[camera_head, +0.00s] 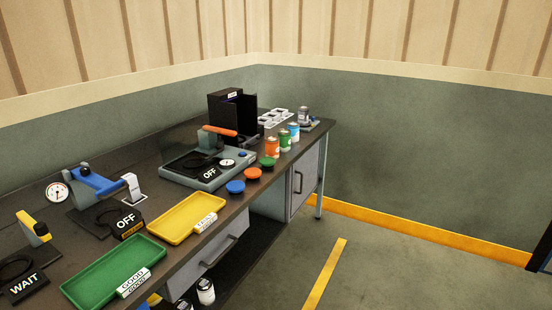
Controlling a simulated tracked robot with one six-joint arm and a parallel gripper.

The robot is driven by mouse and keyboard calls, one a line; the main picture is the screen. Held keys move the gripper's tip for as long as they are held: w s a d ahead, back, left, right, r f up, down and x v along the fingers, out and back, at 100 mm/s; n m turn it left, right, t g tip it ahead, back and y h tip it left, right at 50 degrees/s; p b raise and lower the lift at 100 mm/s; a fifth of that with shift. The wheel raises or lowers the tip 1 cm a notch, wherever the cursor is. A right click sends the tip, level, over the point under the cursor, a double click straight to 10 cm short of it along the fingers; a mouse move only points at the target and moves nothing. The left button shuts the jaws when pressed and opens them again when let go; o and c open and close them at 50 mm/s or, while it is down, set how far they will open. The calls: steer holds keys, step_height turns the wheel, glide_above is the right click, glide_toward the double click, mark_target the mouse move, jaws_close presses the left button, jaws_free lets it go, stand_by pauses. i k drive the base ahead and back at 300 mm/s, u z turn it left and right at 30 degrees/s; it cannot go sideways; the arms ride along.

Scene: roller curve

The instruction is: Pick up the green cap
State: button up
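The green cap (268,162) lies on the dark workbench (222,221) near its front edge. It is the farthest of a row of three caps. The orange cap (253,173) is just nearer, and the blue cap (236,187) is nearer still. The green cap stands clear of any hand or tool. My gripper is not in view.
Behind the green cap stand an orange-labelled can (272,147), a green one (285,140) and a blue one (294,131). A grey device with an orange handle (219,130) is left of the caps. A yellow tray (186,218) and green tray (110,273) lie nearer. Floor at right is clear.

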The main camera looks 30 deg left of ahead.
mark_target(264, 161)
steer(key=u, duration=0.2)
steer(key=i, duration=1.4)
steer(key=u, duration=0.6)
steer(key=i, duration=0.7)
steer(key=u, duration=0.85)
steer(key=i, duration=0.5)
steer(key=u, duration=1)
steer(key=i, duration=1.05)
steer(key=u, duration=0.45)
